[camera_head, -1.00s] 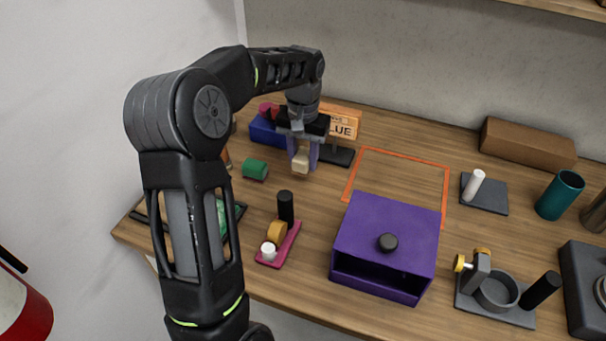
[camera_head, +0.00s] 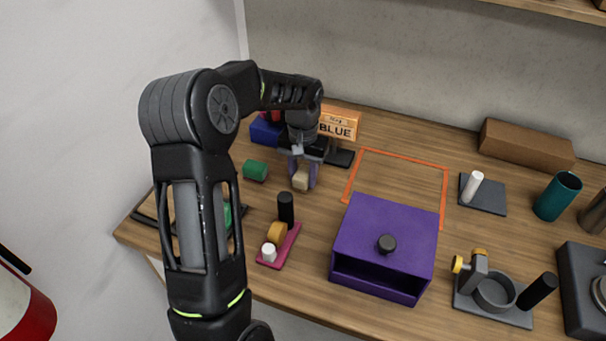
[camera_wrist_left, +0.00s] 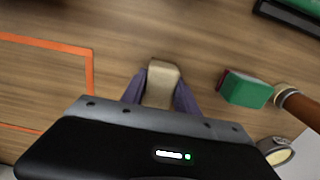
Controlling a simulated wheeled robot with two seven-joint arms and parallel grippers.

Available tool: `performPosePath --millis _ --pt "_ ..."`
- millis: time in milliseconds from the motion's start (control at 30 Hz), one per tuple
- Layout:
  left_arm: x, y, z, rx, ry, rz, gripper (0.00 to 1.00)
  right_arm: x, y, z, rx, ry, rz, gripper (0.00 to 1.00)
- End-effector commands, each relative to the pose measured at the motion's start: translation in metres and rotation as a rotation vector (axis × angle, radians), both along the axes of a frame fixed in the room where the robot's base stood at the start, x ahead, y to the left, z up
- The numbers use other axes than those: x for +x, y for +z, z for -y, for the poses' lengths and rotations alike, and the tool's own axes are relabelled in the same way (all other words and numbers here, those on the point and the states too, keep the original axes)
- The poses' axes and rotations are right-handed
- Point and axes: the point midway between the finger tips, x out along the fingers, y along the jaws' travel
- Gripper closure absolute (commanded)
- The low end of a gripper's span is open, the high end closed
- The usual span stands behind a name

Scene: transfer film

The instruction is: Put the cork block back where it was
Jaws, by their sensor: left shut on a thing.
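In the left wrist view the block (camera_wrist_left: 161,84) sits between the purple fingers of the gripper (camera_wrist_left: 160,92). I cannot tell whether the block touches the table. My right gripper is in neither view.
An orange outline (camera_head: 403,156), a purple box (camera_head: 385,240) and a pink tray (camera_head: 286,247) are nearby.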

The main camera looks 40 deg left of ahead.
Motion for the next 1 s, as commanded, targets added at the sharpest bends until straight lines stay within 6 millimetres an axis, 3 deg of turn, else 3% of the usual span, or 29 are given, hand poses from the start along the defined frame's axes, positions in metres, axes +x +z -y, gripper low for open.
performPosePath --millis 167,200,433,800,1000 --pt "0.000 -0.005 0.000 0.000 0.000 0.000 1.00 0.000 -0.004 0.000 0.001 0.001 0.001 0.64" --pt "0.000 -0.003 0.000 0.000 0.000 0.000 0.61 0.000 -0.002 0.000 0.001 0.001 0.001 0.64" --pt "0.000 -0.003 0.000 0.000 0.000 0.000 0.42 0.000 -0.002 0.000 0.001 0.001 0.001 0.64" --pt "0.000 0.003 0.000 0.000 0.000 0.001 0.42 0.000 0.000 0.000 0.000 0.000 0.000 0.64" --pt "0.001 0.028 0.000 0.002 0.001 0.005 0.42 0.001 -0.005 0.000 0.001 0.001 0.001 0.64"
